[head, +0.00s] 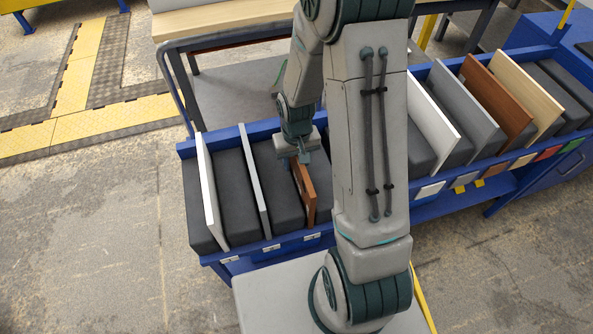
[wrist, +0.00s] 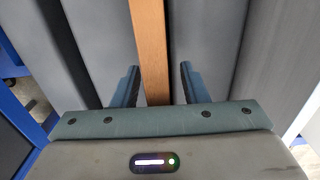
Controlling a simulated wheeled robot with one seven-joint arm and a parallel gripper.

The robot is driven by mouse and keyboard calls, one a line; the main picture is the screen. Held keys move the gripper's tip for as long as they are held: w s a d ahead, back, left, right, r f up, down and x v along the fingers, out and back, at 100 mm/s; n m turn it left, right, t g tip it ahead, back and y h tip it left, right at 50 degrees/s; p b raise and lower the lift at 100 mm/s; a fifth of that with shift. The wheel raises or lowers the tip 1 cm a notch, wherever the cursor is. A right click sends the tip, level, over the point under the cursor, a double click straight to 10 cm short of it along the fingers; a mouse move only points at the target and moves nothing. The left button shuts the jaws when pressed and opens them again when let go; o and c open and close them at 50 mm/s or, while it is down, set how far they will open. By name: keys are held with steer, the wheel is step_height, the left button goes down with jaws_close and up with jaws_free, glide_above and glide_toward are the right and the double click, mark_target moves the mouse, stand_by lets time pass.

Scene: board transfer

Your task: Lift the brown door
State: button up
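A brown door (head: 309,195) stands on edge between dark grey padded dividers in the left part of the blue rack. My gripper (head: 303,157) is above and partly in front of its upper end. In the wrist view the top edge of the brown door (wrist: 152,50) runs between the two fingers of my gripper (wrist: 159,68). The fingers are apart, one on each side, with a gap visible on both sides of the door. My arm hides part of the rack to the right of the door.
The blue rack (head: 225,256) also holds a white panel (head: 207,190) and a light grey panel (head: 255,180). At the right, a second brown panel (head: 497,92) stands among white, grey and light wood panels. A table (head: 225,20) stands behind.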

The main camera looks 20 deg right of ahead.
jaws_close()
stand_by(1.4)
